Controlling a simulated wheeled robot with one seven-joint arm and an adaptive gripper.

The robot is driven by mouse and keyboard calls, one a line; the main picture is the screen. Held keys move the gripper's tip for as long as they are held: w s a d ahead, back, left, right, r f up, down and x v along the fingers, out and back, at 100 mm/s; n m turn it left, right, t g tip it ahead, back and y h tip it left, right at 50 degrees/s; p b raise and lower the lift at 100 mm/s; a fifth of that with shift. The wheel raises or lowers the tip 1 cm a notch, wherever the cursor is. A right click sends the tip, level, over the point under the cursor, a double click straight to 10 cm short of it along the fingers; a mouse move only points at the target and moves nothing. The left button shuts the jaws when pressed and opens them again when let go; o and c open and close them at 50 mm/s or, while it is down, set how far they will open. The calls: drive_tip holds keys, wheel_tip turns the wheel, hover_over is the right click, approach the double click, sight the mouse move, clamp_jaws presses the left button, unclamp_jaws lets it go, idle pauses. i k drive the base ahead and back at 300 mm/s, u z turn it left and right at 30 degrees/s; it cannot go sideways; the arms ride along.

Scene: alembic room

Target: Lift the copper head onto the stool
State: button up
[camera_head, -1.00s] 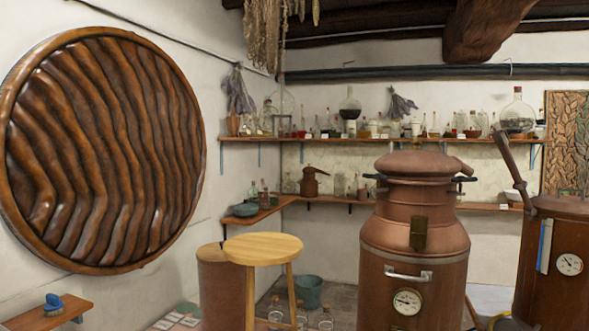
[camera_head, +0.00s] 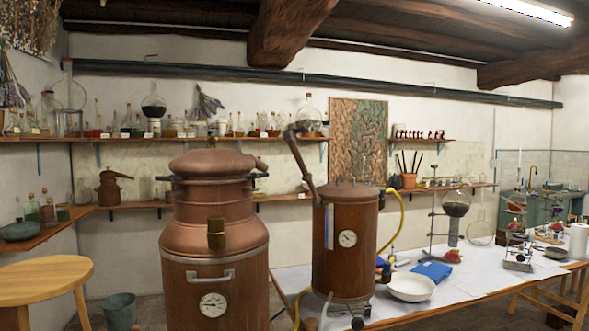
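The copper head (camera_head: 212,163) is a rounded dome with a short spout pointing right. It sits on top of the large copper still (camera_head: 214,250), which has a gauge and a pale handle on its front. Dark handles stick out on both sides just below the dome. The wooden stool (camera_head: 45,282) stands at the lower left, to the left of the still. Its round top is bare where it shows, and the left edge of the picture cuts it off. My gripper is not in view.
A bucket (camera_head: 120,311) is on the floor between stool and still. Shelves of bottles line the wall.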

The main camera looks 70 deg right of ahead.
sight(212, 166)
drive_tip(key=z, duration=1.7)
